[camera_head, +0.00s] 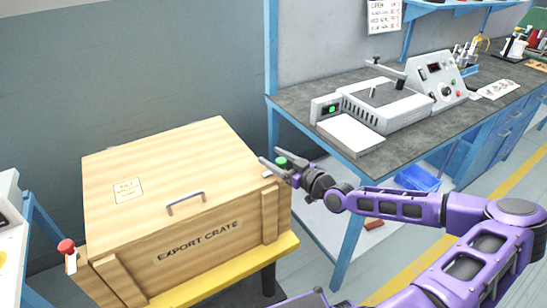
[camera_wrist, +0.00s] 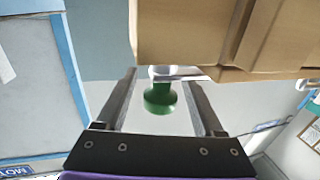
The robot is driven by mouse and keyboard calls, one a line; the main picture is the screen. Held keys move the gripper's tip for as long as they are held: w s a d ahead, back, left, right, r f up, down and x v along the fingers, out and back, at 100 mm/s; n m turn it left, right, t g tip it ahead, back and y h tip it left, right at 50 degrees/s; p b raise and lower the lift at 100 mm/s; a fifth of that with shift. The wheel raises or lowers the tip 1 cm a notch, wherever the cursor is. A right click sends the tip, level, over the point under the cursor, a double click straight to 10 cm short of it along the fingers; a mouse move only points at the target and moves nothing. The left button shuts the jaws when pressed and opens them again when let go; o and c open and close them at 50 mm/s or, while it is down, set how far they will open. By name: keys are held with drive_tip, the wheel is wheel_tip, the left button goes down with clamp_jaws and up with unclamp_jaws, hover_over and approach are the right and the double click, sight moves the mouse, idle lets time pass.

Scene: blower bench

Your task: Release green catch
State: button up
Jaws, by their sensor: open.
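The green catch (camera_head: 281,162) is a small round green knob on a metal plate at the right side of the wooden export crate (camera_head: 210,232). In the wrist view the green catch (camera_wrist: 160,98) lies between the two fingers, with space on both sides of it. My gripper (camera_head: 272,160) is open around the catch and does not visibly touch it; it also shows in the wrist view (camera_wrist: 160,82). The crate's lid (camera_head: 150,160) is down. Part of the catch is hidden by a finger in the head view.
A red knob (camera_head: 66,246) sits on the crate's left side. The crate stands on a yellow-edged stand (camera_head: 225,272). A grey workbench (camera_head: 290,97) with a grey blower unit (camera_head: 385,105) is at the right. A white-topped unit (camera_head: 8,215) is at the far left.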

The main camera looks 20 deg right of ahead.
drive_tip(key=shift+w+a, duration=0.1)
drive_tip(key=shift+w, duration=0.1)
drive_tip(key=shift+c, duration=0.2)
clamp_jaws()
